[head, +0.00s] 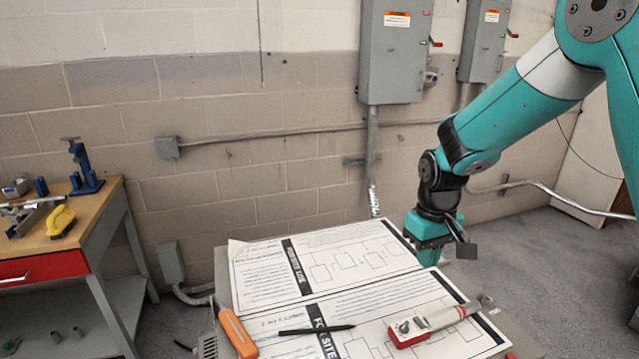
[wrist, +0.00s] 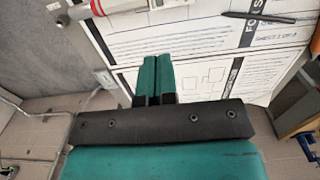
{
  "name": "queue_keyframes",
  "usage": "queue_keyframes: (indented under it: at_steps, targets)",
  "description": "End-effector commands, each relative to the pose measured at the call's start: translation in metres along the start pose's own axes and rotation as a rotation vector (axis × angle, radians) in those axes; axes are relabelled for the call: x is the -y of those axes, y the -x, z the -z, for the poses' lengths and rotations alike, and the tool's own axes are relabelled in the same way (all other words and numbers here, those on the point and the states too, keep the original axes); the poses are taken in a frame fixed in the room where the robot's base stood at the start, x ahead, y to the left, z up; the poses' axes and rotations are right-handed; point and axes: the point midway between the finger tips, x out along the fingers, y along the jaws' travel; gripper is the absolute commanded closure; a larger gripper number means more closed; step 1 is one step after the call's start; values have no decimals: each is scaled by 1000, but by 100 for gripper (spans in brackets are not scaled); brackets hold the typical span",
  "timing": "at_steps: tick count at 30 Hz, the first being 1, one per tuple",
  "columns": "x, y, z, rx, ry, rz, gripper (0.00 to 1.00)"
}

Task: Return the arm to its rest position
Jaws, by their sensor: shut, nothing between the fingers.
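My arm is teal with black joints and reaches in from the upper right in the head view. My gripper (head: 430,258) points down near the back right edge of the small table, beside the printed sheets. In the wrist view my gripper (wrist: 155,62) shows its two teal fingers pressed together with nothing between them. The fingertips appear close to the sheets' edge in that view; the height above the table is hard to tell.
Printed sheets (head: 320,258) cover the table. On them lie a red and white tester (head: 430,325), a black pen (head: 315,329) and an orange-handled tool (head: 237,333). A wooden workbench (head: 100,205) stands left. Grey electrical boxes (head: 393,60) hang on the wall. Floor at right is clear.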

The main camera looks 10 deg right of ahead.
Motion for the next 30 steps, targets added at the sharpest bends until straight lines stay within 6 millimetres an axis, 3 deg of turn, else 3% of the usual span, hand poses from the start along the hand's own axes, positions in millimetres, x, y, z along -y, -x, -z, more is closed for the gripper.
queue_keyframes:
  at_steps: [5,9,15,18,21,30]
  targets:
    - [49,43,-31,-53,92,68,100]
    - [106,83,-88,-104,217,163,100]
    - [161,112,-172,-148,374,277,100]
    - [174,116,-200,-156,424,312,100]
    - [180,118,-214,-159,449,329,100]
    - [181,118,-216,-158,453,333,100]
